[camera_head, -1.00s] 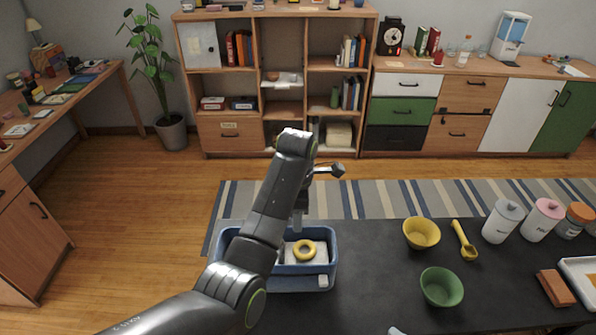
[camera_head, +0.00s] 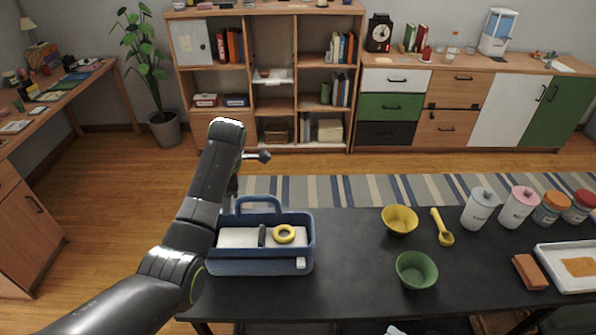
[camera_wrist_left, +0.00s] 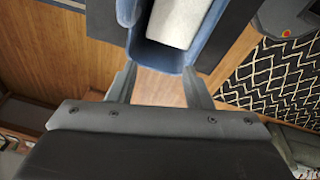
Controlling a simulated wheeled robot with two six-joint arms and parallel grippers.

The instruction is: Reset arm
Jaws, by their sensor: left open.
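My left arm comes in from the left in the head view and reaches up past the left side of the blue caddy (camera_head: 262,262). My left gripper shows in the left wrist view (camera_wrist_left: 160,80), open and empty, with its two fingers spread. Beyond the fingertips is a corner of the blue caddy (camera_wrist_left: 172,52) with a whitish block (camera_wrist_left: 172,20) in it. In the head view the gripper is mostly hidden behind my arm. My right gripper is in neither view.
The caddy stands on the black table (camera_head: 340,285) and holds a yellow ring (camera_head: 284,234). To its right are a yellow bowl (camera_head: 400,221), a green bowl (camera_head: 416,271), a yellow scoop (camera_head: 443,230), several jars, a brown block (camera_head: 530,272) and a white tray (camera_head: 545,255).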

